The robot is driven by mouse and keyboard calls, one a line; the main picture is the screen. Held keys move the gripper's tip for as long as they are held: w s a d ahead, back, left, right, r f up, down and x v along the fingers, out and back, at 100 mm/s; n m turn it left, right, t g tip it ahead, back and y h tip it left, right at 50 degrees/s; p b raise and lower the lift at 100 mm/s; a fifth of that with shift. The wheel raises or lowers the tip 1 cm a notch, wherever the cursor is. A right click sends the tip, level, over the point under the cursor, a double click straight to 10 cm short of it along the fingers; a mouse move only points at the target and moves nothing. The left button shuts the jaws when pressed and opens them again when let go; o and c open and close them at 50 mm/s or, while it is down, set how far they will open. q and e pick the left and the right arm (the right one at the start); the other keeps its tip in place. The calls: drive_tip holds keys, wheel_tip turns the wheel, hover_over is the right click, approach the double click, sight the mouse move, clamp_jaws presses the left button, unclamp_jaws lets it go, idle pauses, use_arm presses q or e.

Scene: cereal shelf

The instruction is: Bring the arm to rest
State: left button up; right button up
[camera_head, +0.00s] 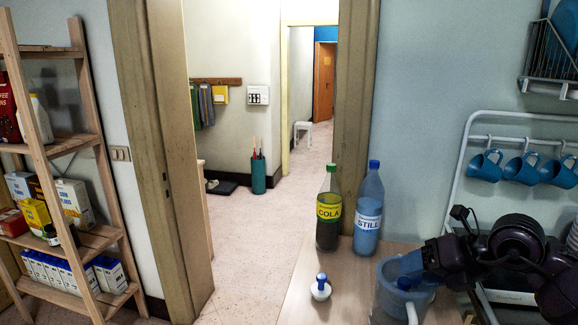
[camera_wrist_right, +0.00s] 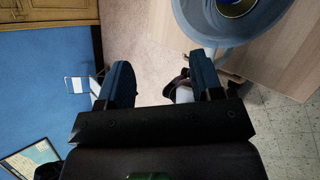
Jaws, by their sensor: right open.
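My right arm (camera_head: 500,255) reaches in from the right edge over the wooden table. Its gripper (camera_head: 408,266) is beside and above a blue jug (camera_head: 385,303), partly overlapping it in the head view. In the right wrist view the gripper (camera_wrist_right: 163,85) has its two dark blue fingers apart, open, with floor showing between them. The jug also shows in the wrist view (camera_wrist_right: 183,22), at the top right. I cannot tell whether a finger touches the jug. My left gripper is not in view.
A cola bottle (camera_head: 328,210) and a still water bottle (camera_head: 368,213) stand at the table's far end. A small white, blue-topped object (camera_head: 321,289) is at its left edge. Blue mugs (camera_head: 486,165) hang at right. A wooden shelf (camera_head: 62,147) holds boxes at left. A doorway opens between.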

drive_tip(key=s+a+r+m+t+y, duration=0.5)
drive_tip(key=a+m+t+y, duration=0.15)
drive_tip(key=y, duration=0.35)
drive_tip(key=s+d+f+m+t+h, duration=0.1)
drive_tip(key=d+f+m+t+h, duration=0.25)
drive_tip(key=d+m+h, duration=0.45)
drive_tip(key=s+d+f+m+t+h, duration=0.1)
drive_tip(key=d+f+m+t+h, duration=0.25)
drive_tip(key=m+h, duration=0.85)
drive_tip(key=s+d+f+m+g+h, duration=0.2)
drive_tip(key=s+d+f+m+g, duration=0.1)
drive_tip(key=s+f+m+g, duration=0.5)
drive_tip(key=s+a+f+g+y, duration=0.45)
drive_tip(key=s+f+g, duration=0.35)
drive_tip(key=s+f, duration=0.5)
use_arm(q)
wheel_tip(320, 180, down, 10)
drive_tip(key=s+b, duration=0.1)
drive_tip(key=b, duration=0.8)
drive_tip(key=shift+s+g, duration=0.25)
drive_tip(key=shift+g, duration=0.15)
use_arm(e)
drive_tip(key=w+f+t, duration=0.3)
drive_tip(key=f, duration=0.6)
drive_tip(key=w+f+t, duration=0.3)
drive_tip(key=f+t, duration=0.1)
drive_tip(key=f, duration=0.5)
drive_tip(key=shift+w+a+f, duration=0.25)
drive_tip(key=shift+a+f, duration=0.05)
drive_tip(key=shift+a, duration=0.15)
